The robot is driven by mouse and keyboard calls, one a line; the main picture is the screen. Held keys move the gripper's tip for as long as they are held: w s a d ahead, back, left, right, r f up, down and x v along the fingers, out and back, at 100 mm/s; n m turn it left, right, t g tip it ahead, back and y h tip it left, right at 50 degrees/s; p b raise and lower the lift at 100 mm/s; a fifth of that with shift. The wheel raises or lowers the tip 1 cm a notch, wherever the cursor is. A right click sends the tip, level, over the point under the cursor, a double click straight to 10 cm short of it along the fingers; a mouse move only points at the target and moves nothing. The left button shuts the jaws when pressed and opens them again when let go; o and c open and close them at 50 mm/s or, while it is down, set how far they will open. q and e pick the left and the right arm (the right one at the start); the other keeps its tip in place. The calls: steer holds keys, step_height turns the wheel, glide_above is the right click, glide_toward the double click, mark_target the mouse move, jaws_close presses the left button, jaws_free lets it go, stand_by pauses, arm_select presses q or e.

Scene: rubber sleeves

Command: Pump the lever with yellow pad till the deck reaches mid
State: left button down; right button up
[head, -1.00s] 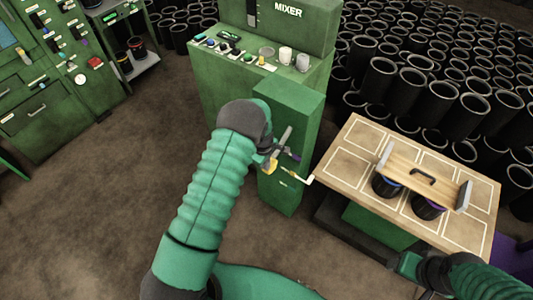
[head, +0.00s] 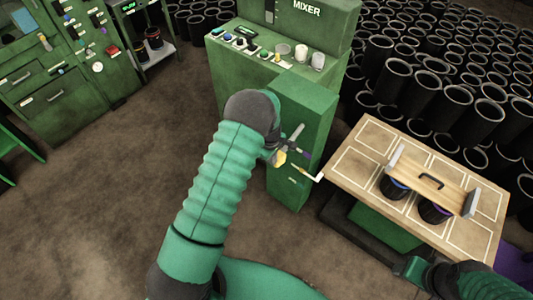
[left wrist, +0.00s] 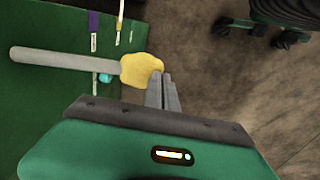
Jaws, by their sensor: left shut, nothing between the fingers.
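The lever with the yellow pad (head: 279,158) sticks out of the green cabinet front. In the left wrist view its grey rod ends in the yellow pad (left wrist: 140,70). My left gripper (left wrist: 160,78) is shut and empty, its fingertips right beside the pad's edge; I cannot tell whether they touch.
A white-tipped lever (head: 310,174) and a purple-tipped one (left wrist: 93,22) sit close to the yellow pad. On the deck a wooden carrier (head: 432,175) stands over two black sleeves. Many black sleeves (head: 425,85) crowd behind. The floor at left is open.

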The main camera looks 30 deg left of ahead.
arm_select(q)
steer(key=s+r, duration=0.4)
steer(key=r, duration=0.4)
steer(key=shift+s+b, duration=0.25)
steer(key=shift+b, duration=0.15)
steer(key=shift+a, duration=0.25)
steer(key=s+d+r+m, duration=0.5)
steer(key=s+d+m, duration=0.1)
steer(key=s+m, duration=0.2)
steer(key=s+d+r+m+t, duration=0.1)
steer(key=s+d+r+m, duration=0.3)
steer(key=s+d+m, duration=0.3)
steer(key=shift+s+r+m, duration=0.4)
steer(key=shift+s+m, duration=0.05)
steer(key=shift+m, duration=0.55)
